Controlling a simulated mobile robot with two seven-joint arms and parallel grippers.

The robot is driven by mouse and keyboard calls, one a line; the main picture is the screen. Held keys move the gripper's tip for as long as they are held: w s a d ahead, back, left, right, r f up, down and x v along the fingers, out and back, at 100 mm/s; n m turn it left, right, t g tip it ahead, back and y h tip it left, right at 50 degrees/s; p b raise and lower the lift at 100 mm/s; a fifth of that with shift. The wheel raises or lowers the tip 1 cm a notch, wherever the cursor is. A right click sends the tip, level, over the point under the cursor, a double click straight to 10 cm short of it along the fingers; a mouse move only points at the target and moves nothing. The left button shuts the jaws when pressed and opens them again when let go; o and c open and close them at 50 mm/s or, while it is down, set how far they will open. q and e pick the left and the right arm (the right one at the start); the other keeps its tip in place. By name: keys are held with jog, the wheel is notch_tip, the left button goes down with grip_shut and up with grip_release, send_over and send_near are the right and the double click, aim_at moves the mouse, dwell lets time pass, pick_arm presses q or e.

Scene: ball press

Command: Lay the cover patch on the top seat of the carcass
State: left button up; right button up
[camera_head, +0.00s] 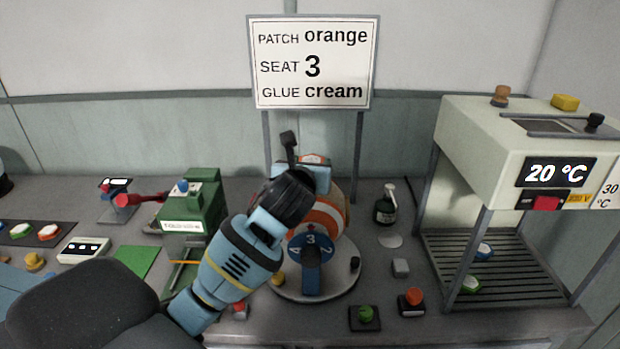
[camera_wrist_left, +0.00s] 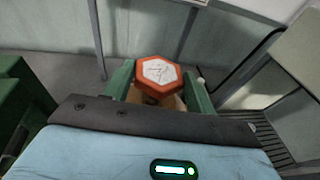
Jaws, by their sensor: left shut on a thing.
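The orange cover patch (camera_wrist_left: 158,74), a six-sided piece with a white top, sits between the green fingers of my left gripper (camera_wrist_left: 160,84). In the head view my left gripper (camera_head: 313,166) is shut on it above the carcass (camera_head: 328,217), an orange and white ball. A small part of the patch (camera_head: 313,158) shows at the ball's top. The gripper hides much of the ball and its top seat. I cannot tell whether the patch touches the seat. A blue numbered dial (camera_head: 311,240) in front shows 3 uppermost. My right gripper is out of view.
A sign (camera_head: 312,63) reads patch orange, seat 3, glue cream. A green machine (camera_head: 190,205) stands left. Buttons line the front.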

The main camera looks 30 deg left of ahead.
pick_arm(q)
jog(key=shift+f, duration=1.75)
jog(key=shift+f, duration=0.15)
jog(key=o, duration=1)
jog(key=shift+s+d+r, duration=0.1)
jog(key=shift+s+r, duration=0.1)
jog(key=v, duration=1.1)
jog(key=shift+s, duration=0.25)
jog(key=shift+d+r, duration=0.1)
jog(key=shift+d, duration=0.05)
